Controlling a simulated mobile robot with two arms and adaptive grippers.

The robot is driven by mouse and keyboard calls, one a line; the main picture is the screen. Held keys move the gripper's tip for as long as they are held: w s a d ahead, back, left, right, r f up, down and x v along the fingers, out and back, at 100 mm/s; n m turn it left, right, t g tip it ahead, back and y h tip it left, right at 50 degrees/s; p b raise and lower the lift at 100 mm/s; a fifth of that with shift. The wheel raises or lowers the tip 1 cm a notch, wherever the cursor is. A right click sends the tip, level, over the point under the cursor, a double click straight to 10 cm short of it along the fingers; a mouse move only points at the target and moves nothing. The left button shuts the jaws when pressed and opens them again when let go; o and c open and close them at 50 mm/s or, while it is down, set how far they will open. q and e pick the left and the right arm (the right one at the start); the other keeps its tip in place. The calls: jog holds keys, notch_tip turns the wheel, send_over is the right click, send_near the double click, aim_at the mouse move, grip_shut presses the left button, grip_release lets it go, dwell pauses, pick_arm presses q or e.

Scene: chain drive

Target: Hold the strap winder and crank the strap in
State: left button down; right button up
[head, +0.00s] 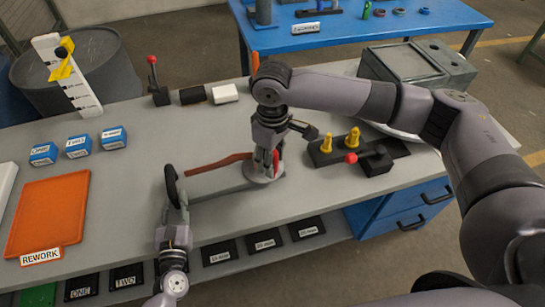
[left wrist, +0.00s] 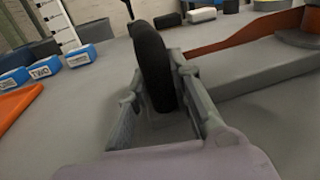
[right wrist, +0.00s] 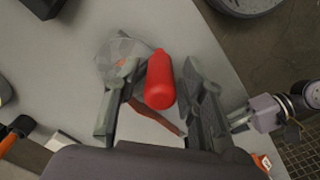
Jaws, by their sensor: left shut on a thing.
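The strap winder has a grey flat arm (head: 215,187), a round drum end (head: 264,178) and an upright black grip (head: 172,185) at its left end. My left gripper (head: 175,211) is shut on the black grip, which stands between its fingers in the left wrist view (left wrist: 153,65). An orange-red strap (head: 218,163) runs left from the drum. My right gripper (head: 266,160) points down over the drum. In the right wrist view the red crank knob (right wrist: 160,80) lies between its spread fingers, with gaps on both sides. The crank arm is mostly hidden.
An orange rework tray (head: 48,212) and several blue labelled boxes (head: 77,146) lie at the left. A dark block with yellow pegs (head: 326,143) and a red-knobbed device (head: 372,159) stand right of the drum. The bench is clear between the tray and the winder.

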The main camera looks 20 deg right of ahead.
grip_shut()
dwell(0.6)
